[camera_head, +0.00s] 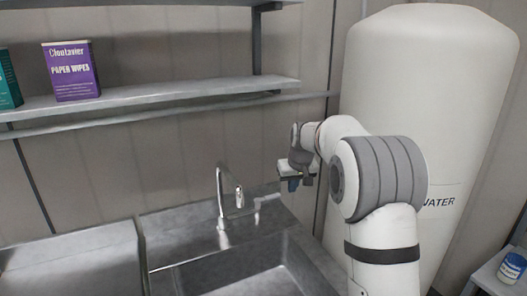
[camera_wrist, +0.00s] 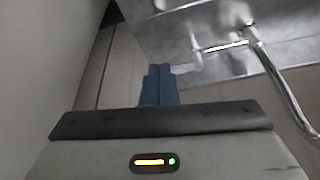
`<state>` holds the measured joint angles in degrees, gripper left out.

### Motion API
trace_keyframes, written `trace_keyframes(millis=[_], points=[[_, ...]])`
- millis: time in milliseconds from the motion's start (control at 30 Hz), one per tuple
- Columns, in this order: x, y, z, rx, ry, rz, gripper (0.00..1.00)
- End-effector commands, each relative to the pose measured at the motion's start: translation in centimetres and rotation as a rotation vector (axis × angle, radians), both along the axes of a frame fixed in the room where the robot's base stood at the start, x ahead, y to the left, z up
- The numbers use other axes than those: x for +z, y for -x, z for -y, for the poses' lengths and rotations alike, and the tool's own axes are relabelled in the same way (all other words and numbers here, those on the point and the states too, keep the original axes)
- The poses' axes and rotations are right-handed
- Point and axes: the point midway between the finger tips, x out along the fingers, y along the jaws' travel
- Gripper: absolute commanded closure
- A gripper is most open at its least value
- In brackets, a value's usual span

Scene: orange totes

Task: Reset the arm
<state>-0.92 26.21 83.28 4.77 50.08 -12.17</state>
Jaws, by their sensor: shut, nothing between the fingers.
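My arm reaches forward in the head view, bent at a large grey joint, with my gripper (camera_head: 292,184) above the back right corner of the metal sink (camera_head: 285,205). In the wrist view, the two blue fingers of my gripper (camera_wrist: 159,72) are together, with nothing between them. The fingers are apart from the sink and the faucet. The faucet (camera_head: 221,200) stands to the left of my gripper in the head view. It shows at the right in the wrist view (camera_wrist: 280,80).
A tall white water tank (camera_head: 420,60) stands behind and right of my arm. A shelf (camera_head: 150,97) on the wall holds a purple paper wipes box (camera_head: 71,71) and a teal box (camera_head: 8,80). A blue and white container (camera_head: 512,268) is at the lower right.

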Motion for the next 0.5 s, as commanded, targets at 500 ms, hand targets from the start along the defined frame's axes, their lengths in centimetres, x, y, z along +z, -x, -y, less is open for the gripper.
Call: trace_keyframes(millis=[500], points=[[3.9,24.7,1.8,-0.116,0.008,-0.066,1.0]])
